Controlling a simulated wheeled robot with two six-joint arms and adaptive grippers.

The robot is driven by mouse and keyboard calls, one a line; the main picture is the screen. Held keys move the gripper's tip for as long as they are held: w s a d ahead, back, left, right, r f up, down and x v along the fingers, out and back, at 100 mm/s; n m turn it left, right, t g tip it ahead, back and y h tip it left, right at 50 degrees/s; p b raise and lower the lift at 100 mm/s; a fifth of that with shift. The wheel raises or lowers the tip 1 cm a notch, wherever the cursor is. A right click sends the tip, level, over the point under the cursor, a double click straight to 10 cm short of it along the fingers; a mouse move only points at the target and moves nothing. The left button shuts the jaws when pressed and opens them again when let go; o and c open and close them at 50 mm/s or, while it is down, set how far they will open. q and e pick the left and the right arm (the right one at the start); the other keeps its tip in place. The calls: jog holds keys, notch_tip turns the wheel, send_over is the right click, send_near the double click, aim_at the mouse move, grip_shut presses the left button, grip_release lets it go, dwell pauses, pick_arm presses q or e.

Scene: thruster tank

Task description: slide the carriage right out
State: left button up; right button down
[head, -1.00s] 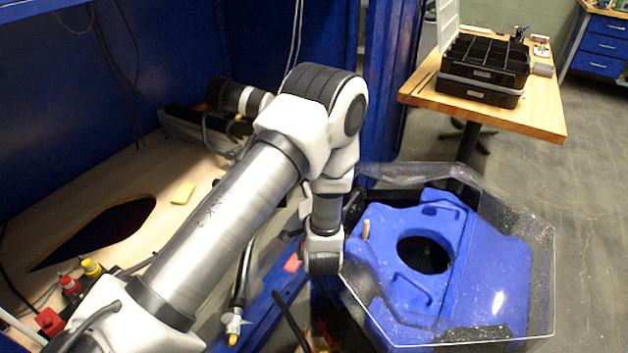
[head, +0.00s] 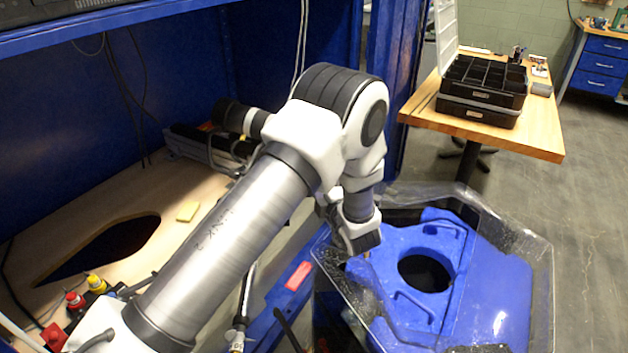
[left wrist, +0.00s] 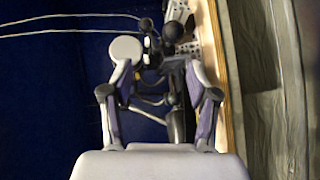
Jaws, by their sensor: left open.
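I cannot tell for certain which part is the carriage. A dark metal rail-like assembly (head: 205,143) lies at the back of the plywood deck inside the blue enclosure, partly behind my left arm, and may be it. My right gripper is not in view.
A clear-walled tank (head: 545,300) with a blue insert (head: 490,275) stands at the right, close to my arm. A wooden table (head: 535,135) holds a black compartment box (head: 485,85). A yellow sponge (head: 188,211) lies near the hole (head: 110,245) in the deck.

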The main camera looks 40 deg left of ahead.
pick_arm(q)
jog(key=w+a+f+n, duration=0.1)
jog(key=w+a+n, duration=0.1)
jog(key=w+a+f+n, duration=0.1)
jog(key=w+a+n, duration=0.1)
jog(key=n, duration=0.1)
jog(key=w+a+f+n+g, duration=0.1)
jog(key=w+a+n, duration=0.1)
jog(key=n, duration=0.1)
jog(key=shift+a+f, duration=0.15)
jog(key=shift+a, duration=0.15)
grip_shut()
